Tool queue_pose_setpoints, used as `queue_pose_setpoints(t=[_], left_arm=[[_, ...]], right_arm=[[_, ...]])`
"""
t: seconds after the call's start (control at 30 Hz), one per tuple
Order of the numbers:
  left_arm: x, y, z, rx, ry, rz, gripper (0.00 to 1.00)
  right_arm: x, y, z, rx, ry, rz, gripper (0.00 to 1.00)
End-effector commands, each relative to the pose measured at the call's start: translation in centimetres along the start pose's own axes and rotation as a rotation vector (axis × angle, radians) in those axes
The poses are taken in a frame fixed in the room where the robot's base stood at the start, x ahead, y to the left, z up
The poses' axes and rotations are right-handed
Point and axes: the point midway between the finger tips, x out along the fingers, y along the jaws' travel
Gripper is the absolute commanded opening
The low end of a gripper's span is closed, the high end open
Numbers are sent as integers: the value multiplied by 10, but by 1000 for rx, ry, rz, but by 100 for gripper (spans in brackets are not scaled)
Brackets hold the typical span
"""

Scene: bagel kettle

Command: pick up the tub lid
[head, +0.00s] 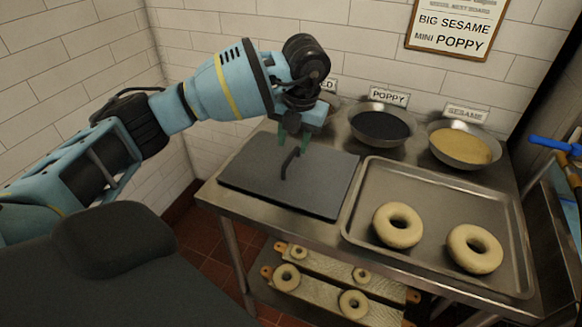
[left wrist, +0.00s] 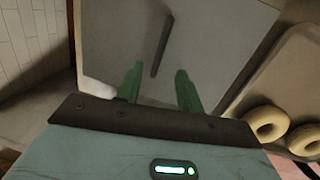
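The tub lid (head: 262,183) is a flat dark grey square plate with a raised bar handle (head: 290,164) at its middle. It lies at the left end of the steel table. My left gripper (head: 293,143) hangs above the lid, by the far end of the handle, with its green fingers pointing down. In the left wrist view the fingers (left wrist: 158,90) are apart and nothing is between them. The handle (left wrist: 161,45) stands beyond the fingertips there, on the lid (left wrist: 205,40). My right gripper is not in view.
A steel tray (head: 375,215) with two bagels (head: 398,225) lies just right of the lid. Behind it stand a poppy bowl (head: 380,125) and a sesame bowl (head: 462,146). A lower shelf holds boards (head: 340,270) with bagels. Tiled walls close off the back and left.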

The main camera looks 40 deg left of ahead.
Motion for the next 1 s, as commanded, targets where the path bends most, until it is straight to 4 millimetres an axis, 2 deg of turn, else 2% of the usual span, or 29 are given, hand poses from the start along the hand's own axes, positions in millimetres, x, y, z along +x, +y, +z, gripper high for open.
queue_pose_setpoints(t=[0.23,0.57,0.87,1.0], left_arm=[[10,1,2,-2,1,0,37],[51,2,8,-1,-1,0,37],[54,2,8,-1,-1,-1,37],[54,2,8,-1,-1,-1,19]], right_arm=[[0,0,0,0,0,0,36],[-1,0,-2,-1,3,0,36],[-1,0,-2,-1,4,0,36],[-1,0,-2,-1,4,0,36]])
